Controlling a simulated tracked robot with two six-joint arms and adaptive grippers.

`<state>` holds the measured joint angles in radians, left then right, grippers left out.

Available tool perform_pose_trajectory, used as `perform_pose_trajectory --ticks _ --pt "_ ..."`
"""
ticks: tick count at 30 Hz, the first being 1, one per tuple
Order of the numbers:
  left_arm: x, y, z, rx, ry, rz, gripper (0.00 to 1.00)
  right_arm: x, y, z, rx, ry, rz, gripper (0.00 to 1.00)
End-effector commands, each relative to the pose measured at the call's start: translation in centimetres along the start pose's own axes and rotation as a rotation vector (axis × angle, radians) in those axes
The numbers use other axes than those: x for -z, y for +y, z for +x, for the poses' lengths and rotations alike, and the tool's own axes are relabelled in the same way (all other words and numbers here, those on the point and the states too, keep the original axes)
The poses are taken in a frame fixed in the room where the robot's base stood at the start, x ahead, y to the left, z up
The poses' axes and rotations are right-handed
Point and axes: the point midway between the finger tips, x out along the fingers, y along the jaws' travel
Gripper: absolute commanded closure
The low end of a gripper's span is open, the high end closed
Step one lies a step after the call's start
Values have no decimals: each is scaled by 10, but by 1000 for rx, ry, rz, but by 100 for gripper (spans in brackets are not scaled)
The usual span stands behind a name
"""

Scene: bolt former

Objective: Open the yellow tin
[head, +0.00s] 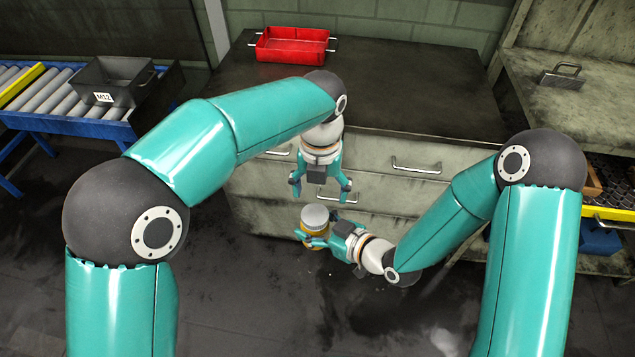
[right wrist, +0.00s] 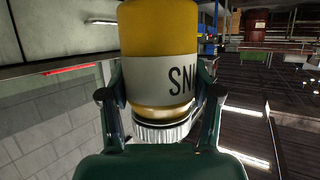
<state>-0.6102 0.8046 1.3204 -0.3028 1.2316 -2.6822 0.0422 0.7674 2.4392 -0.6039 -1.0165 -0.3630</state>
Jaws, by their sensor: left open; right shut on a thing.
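The yellow tin (head: 313,228) has a ridged silver-grey lid (head: 315,214), which is on it. My right gripper (head: 319,234) is shut on the tin's body and holds it in front of the cabinet, lid upward in the head view. In the right wrist view the tin (right wrist: 158,30) shows upside down between the two fingers, with a white label reading "SN" and more letters cut off. The lid (right wrist: 163,133) is at the bottom there. My left gripper (head: 320,191) is open and empty, pointing down just above the lid, apart from it.
A dark cabinet (head: 420,85) with handled drawers stands behind the grippers, a red tray (head: 292,45) on its top. A grey bin marked M12 (head: 112,80) sits on the roller conveyor at left. A bench (head: 590,100) stands at right. The floor below is clear.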

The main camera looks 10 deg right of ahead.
Motion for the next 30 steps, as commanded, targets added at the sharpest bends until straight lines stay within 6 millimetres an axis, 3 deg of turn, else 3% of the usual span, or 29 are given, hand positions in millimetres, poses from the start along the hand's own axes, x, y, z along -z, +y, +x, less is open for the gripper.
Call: perform_pose_trajectory --ticks 6,12,23,30 --pt "1 1 34 -1 4 -2 19 1 0 0 0 1 -1 100" --pt "0 0 55 0 3 -2 19 1 0 0 0 1 -1 100" --pt "0 1 60 1 0 -2 19 1 0 0 0 1 -1 100" --pt "0 0 60 2 1 -2 58 1 0 0 1 3 -2 100"
